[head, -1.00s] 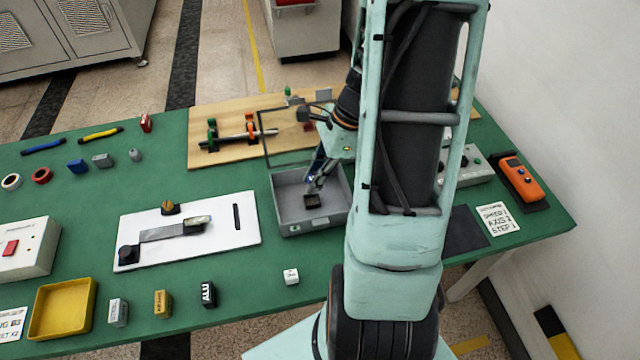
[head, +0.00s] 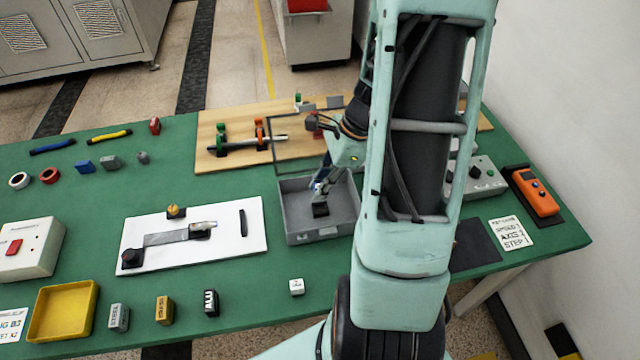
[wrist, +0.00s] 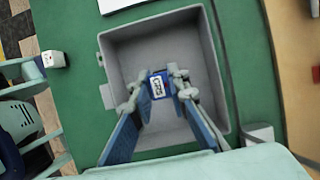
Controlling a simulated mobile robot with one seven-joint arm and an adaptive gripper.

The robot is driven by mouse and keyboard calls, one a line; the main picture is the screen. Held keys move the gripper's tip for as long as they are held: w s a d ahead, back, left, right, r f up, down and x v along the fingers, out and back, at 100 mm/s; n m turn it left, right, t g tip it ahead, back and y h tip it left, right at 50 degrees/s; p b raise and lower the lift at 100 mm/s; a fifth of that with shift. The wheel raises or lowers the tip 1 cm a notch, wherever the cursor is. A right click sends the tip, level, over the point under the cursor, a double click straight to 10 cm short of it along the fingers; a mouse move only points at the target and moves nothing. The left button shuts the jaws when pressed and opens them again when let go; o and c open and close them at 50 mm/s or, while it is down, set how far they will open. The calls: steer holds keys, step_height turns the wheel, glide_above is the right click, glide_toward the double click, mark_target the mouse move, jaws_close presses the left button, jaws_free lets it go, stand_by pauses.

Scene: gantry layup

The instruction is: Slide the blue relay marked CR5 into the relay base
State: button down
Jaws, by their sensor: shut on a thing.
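My gripper (wrist: 158,88) is shut on the blue relay (wrist: 158,86), whose white label reads CR5 or close to it in the wrist view. The relay is between the two fingertips, inside the outline of a grey open-topped box (wrist: 118,60). In the head view my gripper (head: 321,192) reaches down into this box (head: 300,239). A small black block (head: 320,210), which looks like the relay base, sits on the box floor just below the fingertips. In the wrist view the base is hidden by the relay and fingers. I cannot tell whether relay and base touch.
The box walls stand close around the gripper. A wooden board (head: 215,160) with a shaft lies beyond. A white plate (head: 240,247) is at left, and a white cube (head: 297,287) stands in front.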

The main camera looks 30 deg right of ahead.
steer(key=shift+f+b, duration=1.2)
steer(key=shift+f, duration=0.7)
steer(key=shift+f+b, duration=0.65)
steer(key=shift+f, duration=0.25)
steer(key=c, duration=1.8)
jaws_free()
steer(key=shift+o, duration=0.2)
steer(key=shift+r, duration=0.1)
steer(key=v, duration=1.2)
